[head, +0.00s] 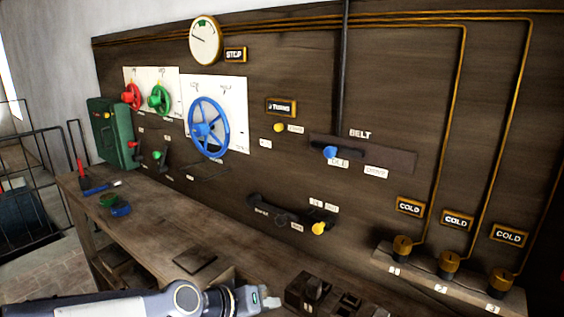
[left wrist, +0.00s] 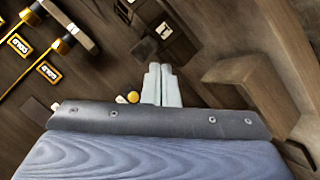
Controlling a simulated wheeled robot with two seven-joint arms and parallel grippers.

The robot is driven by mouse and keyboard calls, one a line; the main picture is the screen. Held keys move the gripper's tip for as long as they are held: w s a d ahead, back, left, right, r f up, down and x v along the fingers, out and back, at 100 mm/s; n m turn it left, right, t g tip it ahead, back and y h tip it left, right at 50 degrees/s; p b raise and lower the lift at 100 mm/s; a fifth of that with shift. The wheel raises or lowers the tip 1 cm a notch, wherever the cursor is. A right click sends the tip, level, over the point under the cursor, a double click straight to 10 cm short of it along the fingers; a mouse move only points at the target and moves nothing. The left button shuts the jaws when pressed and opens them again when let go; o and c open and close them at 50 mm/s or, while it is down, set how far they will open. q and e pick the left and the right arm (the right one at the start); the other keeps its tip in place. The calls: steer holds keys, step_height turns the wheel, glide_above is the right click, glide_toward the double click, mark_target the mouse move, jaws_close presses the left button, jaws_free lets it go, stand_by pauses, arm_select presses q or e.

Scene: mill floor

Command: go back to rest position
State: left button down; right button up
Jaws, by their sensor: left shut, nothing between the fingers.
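My left gripper (head: 271,301) shows at the bottom of the head view, its arm coming in from the lower left. It is low over the front of the wooden bench, left of a dark block with slots. In the left wrist view its two pale fingers (left wrist: 161,84) are together with nothing between them. My right gripper is not in either view.
The bench (head: 150,232) runs under a dark wall panel (head: 290,70) with red, green and blue wheels (head: 208,128). A yellow-knobbed lever (head: 319,228) sticks out low on the panel. The dark slotted block (head: 312,290) stands right of my gripper. Brass-capped posts (head: 448,262) stand at right.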

arm_select(q)
steer(key=s+a+n+y+p, duration=0.1)
steer(key=s+a+y+p, duration=0.1)
steer(key=s+a, duration=0.6)
steer(key=s+a+r+n+g+y+p, duration=0.1)
steer(key=s+a+y, duration=0.2)
steer(key=s+a, duration=0.6)
steer(key=s, duration=0.6)
steer(key=shift+a+r+g+p, duration=0.2)
steer(key=shift+r+g+p, duration=0.05)
steer(key=shift+g+p, duration=0.1)
steer(key=shift+w+d, duration=0.1)
steer(key=shift+w, duration=0.05)
